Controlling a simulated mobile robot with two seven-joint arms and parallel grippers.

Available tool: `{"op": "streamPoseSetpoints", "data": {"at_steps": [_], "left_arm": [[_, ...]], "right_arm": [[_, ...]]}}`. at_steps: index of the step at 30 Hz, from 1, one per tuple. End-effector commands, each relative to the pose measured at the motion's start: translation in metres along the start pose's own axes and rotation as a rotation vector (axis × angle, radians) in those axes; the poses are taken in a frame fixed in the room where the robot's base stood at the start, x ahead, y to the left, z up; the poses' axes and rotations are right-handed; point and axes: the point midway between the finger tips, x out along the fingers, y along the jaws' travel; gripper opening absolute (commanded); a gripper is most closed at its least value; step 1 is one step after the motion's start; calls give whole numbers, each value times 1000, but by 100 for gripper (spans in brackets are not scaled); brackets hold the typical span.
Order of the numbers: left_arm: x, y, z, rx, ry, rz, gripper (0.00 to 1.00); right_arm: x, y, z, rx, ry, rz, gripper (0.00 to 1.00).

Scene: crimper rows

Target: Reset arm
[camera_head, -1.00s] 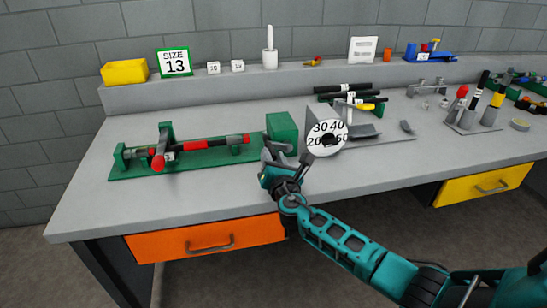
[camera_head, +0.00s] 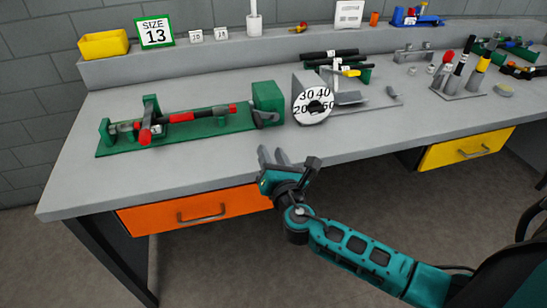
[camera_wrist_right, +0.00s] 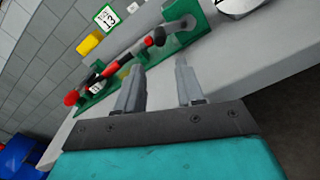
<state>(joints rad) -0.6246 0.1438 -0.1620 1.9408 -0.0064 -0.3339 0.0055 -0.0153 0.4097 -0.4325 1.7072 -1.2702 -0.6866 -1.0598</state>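My right gripper (camera_head: 274,158) is at the front edge of the workbench, in front of the green crimper fixture and clear of it. In the right wrist view its two grey fingers (camera_wrist_right: 158,80) stand apart with nothing between them. The green fixture (camera_head: 205,130) lies on the bench top with a red and black bar across it, a red-tipped handle (camera_head: 145,135) and a green block (camera_head: 268,95) at its right end. The fixture also shows in the right wrist view (camera_wrist_right: 183,45), beyond the fingers. My left gripper is out of view.
A round dial (camera_head: 312,106) marked with numbers stands right of the green block. A yellow bin (camera_head: 103,44) and a SIZE 13 sign (camera_head: 155,32) are on the back ledge. Orange (camera_head: 195,207) and yellow (camera_head: 466,149) drawers are under the bench. The bench's front left is bare.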

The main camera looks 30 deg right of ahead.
Motion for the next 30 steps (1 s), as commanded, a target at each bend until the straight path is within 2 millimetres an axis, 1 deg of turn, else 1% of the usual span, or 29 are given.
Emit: {"op": "streamPoseSetpoints", "data": {"at_steps": [1, 5, 20, 22, 23, 26, 29, 30], "left_arm": [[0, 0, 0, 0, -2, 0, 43], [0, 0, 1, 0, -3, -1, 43], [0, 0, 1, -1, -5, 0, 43], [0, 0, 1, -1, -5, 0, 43], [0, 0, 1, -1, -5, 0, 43], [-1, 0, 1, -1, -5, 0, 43], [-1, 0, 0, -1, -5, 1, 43], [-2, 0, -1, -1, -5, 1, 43]], "right_arm": [[-5, 0, 0, 0, 0, 0, 38], [-12, 0, 0, -1, -1, -1, 38], [-12, 0, 0, 1, 0, -1, 38], [-15, -2, -4, 29, 16, -7, 38], [-17, -3, -8, 57, 30, -12, 38], [-33, -11, -31, 252, 123, -57, 38], [-62, -20, -66, 591, 257, -150, 38], [-77, -24, -80, 754, 309, -202, 38]]}}
